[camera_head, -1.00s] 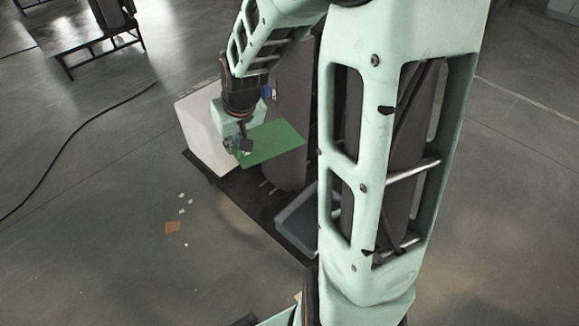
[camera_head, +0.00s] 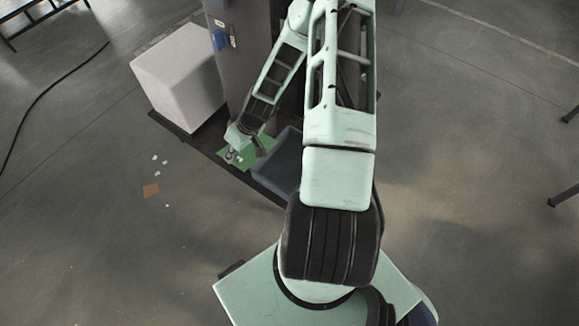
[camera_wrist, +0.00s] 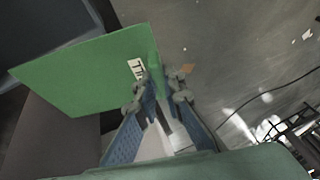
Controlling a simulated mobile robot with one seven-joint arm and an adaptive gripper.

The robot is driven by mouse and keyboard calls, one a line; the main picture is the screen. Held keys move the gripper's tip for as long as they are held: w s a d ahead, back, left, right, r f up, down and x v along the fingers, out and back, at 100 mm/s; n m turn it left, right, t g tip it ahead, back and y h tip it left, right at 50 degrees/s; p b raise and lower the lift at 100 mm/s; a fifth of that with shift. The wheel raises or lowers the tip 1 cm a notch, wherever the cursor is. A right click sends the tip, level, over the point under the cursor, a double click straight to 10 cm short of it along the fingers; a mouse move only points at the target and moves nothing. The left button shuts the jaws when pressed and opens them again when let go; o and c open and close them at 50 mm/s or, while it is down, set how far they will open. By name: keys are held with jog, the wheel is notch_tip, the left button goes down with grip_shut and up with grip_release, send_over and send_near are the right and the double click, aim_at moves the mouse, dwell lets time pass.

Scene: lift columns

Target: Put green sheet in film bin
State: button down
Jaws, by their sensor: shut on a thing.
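The green sheet (camera_head: 262,146) is a thin flat panel. It is held over the dark platform, close to the left edge of a blue-grey open bin (camera_head: 277,168). My gripper (camera_head: 234,156) is shut on its edge. In the wrist view the green sheet (camera_wrist: 75,75) extends to the left from the fingers of my gripper (camera_wrist: 160,88), with a white label (camera_wrist: 136,69) beside them. The bin's inside is partly hidden by my arm. I see no marking that names it as the film bin.
A white box (camera_head: 180,75) stands on the platform's left part, beside a dark grey column (camera_head: 240,50). A brown scrap (camera_head: 151,190) and small white bits lie on the floor. A black cable (camera_head: 45,95) runs along the far left.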

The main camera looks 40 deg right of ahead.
jog(key=shift+s+f, duration=0.15)
jog(key=shift+f, duration=0.25)
jog(key=shift+s+d+f+b, duration=0.65)
jog(key=shift+s+d+f, duration=0.4)
jog(key=shift+d+f, duration=1.1)
jog(key=shift+s+d+f+b, duration=0.65)
jog(key=shift+s+d+f, duration=0.35)
jog(key=shift+d+f, duration=1.15)
jog(key=shift+s+d+f+b, duration=0.65)
jog(key=shift+s+d+f, duration=0.4)
jog(key=shift+d+f, duration=1.1)
jog(key=shift+a+f, duration=0.15)
jog(key=shift+f, duration=0.1)
jog(key=shift+f, duration=0.15)
jog(key=c, duration=2.5)
grip_release()
jog(key=shift+b, duration=0.3)
jog(key=o, duration=0.5)
jog(key=shift+c, duration=0.2)
